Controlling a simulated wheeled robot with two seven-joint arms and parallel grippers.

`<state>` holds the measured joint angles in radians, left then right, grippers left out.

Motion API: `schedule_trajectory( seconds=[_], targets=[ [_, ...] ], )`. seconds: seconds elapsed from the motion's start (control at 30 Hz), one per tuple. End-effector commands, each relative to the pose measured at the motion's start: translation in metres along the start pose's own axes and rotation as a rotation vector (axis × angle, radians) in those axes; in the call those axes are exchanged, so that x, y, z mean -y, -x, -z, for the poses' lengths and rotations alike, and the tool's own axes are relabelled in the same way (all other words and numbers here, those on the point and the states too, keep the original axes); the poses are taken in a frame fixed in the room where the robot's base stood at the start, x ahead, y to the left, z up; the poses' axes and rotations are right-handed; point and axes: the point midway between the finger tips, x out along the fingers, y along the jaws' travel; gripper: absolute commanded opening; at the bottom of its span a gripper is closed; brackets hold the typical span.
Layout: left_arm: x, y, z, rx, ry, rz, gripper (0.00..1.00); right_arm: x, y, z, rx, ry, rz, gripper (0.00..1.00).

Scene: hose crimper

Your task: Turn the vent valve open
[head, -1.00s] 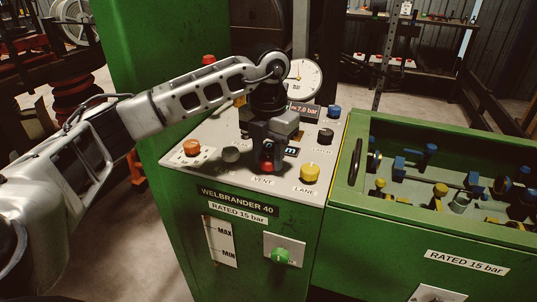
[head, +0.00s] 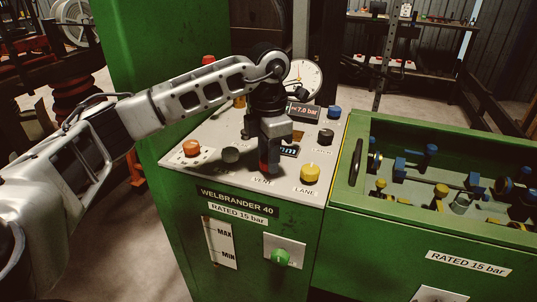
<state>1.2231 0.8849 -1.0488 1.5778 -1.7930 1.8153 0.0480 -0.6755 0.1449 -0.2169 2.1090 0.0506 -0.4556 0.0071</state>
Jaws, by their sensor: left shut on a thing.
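The vent valve (head: 264,168) is a red knob just above the VENT label on the sloped grey panel (head: 215,180) of the green machine. Only a small part of its red shows; the rest is hidden by my left gripper (head: 268,160). My left gripper points down at the panel and is shut on the vent valve, seen edge-on. My right gripper is not in the head view.
An orange knob (head: 192,148) and a grey knob (head: 231,154) stand left of the gripper. A yellow LANE knob (head: 310,173) is close on the right, with a black knob (head: 326,137) and a blue knob (head: 334,112) behind. The display (head: 303,110) reads about 7.0 bar.

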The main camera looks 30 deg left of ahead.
Motion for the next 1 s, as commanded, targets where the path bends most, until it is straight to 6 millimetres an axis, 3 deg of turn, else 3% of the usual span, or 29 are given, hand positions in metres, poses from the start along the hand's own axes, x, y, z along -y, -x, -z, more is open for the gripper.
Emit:
schedule_trajectory(
  seconds=[0.37, 0.4, 0.47, 0.8, 1.0],
  targets=[
    [-0.001, 0.002, 0.0, 0.004, -0.005, -0.003, 0.11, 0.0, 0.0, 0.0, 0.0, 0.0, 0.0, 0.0],
    [-0.001, 0.002, 0.0, 0.004, -0.005, -0.003, 0.4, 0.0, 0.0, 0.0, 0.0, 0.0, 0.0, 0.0],
    [-0.001, 0.002, 0.0, 0.004, -0.005, -0.003, 0.56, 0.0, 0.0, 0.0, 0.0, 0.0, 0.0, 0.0],
    [0.0, 0.003, 0.0, 0.002, -0.004, -0.001, 0.56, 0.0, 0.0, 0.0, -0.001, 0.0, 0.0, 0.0],
    [0.0, 0.031, -0.001, 0.006, -0.005, -0.002, 0.56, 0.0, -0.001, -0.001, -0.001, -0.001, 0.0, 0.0]
  ],
)
